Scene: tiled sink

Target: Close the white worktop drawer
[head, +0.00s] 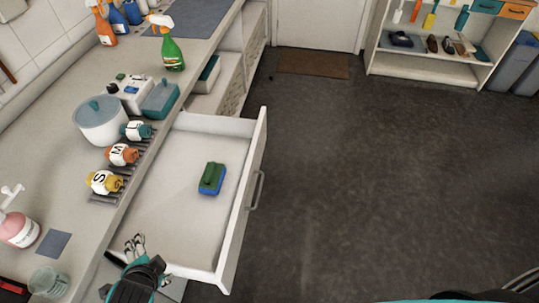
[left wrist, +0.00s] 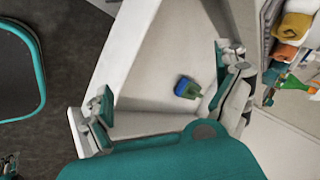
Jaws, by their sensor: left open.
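The white worktop drawer (head: 174,177) is pulled out from under the counter, with its grey handle (head: 254,190) on the front panel facing right. A green and blue sponge (head: 212,178) lies inside it; it also shows in the left wrist view (left wrist: 187,88). My left gripper (head: 134,246) is open and empty at the drawer's near corner, by the counter edge. In the left wrist view its spread fingers (left wrist: 168,105) frame the drawer's near side wall. I cannot tell whether they touch it.
The dark floor (head: 370,180) right of the drawer is clear. A shelf unit (head: 440,67) stands far right.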

